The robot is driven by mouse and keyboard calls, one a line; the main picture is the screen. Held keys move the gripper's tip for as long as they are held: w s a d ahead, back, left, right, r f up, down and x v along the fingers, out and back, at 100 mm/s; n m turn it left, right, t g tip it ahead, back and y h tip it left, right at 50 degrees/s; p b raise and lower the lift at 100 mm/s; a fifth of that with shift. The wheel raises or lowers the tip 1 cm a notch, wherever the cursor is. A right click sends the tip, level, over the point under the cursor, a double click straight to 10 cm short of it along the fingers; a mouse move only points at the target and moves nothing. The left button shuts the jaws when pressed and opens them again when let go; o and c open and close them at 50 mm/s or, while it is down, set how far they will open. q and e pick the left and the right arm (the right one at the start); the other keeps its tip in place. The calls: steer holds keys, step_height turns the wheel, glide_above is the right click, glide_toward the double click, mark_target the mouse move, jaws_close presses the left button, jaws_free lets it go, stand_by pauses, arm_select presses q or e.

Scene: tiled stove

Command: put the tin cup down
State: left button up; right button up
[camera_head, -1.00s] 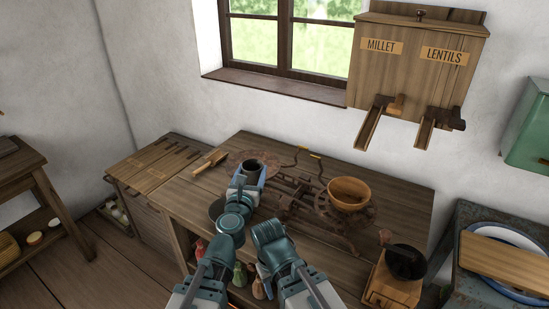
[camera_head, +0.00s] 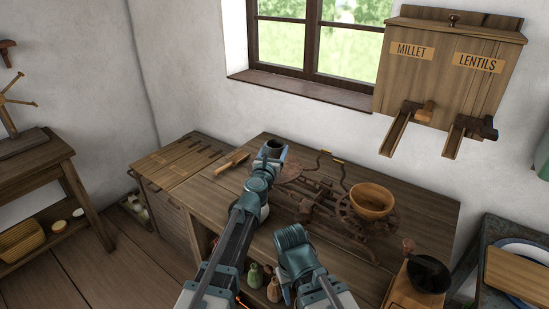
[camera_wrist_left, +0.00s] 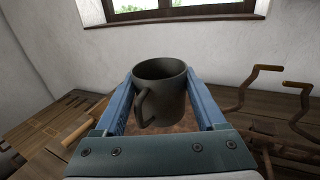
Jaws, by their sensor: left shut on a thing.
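The dark grey tin cup (camera_head: 278,146) is upright at the far side of the worktop, with its handle toward me in the left wrist view (camera_wrist_left: 165,92). My left gripper (camera_head: 270,152) is shut on it, one blue finger on each side (camera_wrist_left: 160,110). The left round plate of the balance scale (camera_head: 290,172) lies below and beside the cup, partly hidden by my gripper. A brownish surface shows under the cup in the wrist view. I cannot tell whether the cup touches it. My right arm comes in at the bottom, but its fingers are not visible.
A wooden bowl (camera_head: 371,200) sits on the scale's right plate. A coffee grinder (camera_head: 421,283) stands at the front right. The millet and lentils box (camera_head: 450,75) hangs on the wall. A wooden-handled tool (camera_head: 231,162) lies left of the cup. Small bottles stand below the worktop.

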mark_target(274, 156)
arm_select(q)
steer(key=shift+w, duration=0.35)
steer(key=shift+w, duration=0.25)
steer(key=shift+w+f, duration=0.1)
steer(key=shift+w, duration=0.4)
step_height(274, 156, down, 4)
steer(key=b, duration=0.3)
steer(key=shift+s+r+b, duration=0.15)
steer(key=shift+r+b, duration=0.05)
steer(key=shift+b, duration=0.15)
steer(key=shift+f, duration=0.1)
steer(key=o, duration=1.3)
